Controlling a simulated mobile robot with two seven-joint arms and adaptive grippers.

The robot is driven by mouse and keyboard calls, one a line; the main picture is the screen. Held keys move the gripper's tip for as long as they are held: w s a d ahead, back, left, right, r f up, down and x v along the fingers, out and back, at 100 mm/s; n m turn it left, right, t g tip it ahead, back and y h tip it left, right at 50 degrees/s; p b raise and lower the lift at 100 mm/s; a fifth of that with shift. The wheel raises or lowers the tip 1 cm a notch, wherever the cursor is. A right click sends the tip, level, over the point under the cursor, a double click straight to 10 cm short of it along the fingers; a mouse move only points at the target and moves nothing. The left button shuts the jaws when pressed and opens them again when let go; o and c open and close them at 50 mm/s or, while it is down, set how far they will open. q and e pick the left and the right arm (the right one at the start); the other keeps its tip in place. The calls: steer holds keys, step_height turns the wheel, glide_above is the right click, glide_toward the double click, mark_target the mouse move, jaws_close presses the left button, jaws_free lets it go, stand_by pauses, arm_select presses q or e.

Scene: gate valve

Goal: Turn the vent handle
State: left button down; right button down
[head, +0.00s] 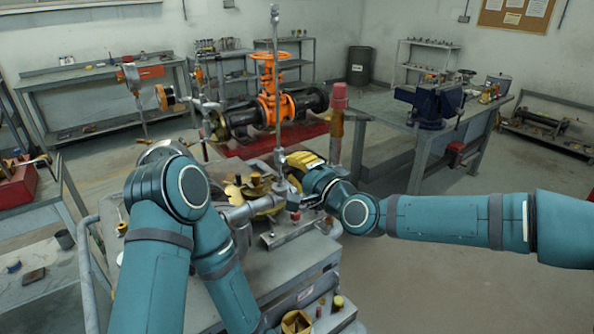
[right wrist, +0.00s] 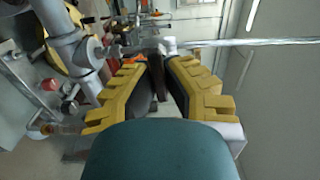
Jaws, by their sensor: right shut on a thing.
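An upright grey rod (head: 276,80) rises from the pipework on the near bench, with a grey fitting (head: 280,160) low on it. I take this fitting to be part of the vent handle; its shape is mostly hidden. My right gripper (head: 291,163) comes in from the right, its yellow fingers at the fitting. In the right wrist view, the fingers (right wrist: 160,58) converge on a dark piece beside the grey fitting (right wrist: 168,44), and the rod (right wrist: 250,42) runs off to the right. My left arm bends down at the front left; its gripper is out of view.
The near bench (head: 300,285) holds grey and brass pipework close around my right gripper. An orange gate valve (head: 272,105) stands behind. A red-topped post (head: 338,120) rises close to my right wrist. A bench with a blue vise (head: 432,105) stands back right. Floor at right is clear.

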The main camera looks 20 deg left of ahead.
steer(key=shift+r+m, duration=0.1)
steer(key=shift+m, duration=0.4)
steer(key=c, duration=1)
jaws_free()
steer(key=shift+a, duration=0.1)
steer(key=shift+c, duration=0.2)
steer(key=v, duration=1.2)
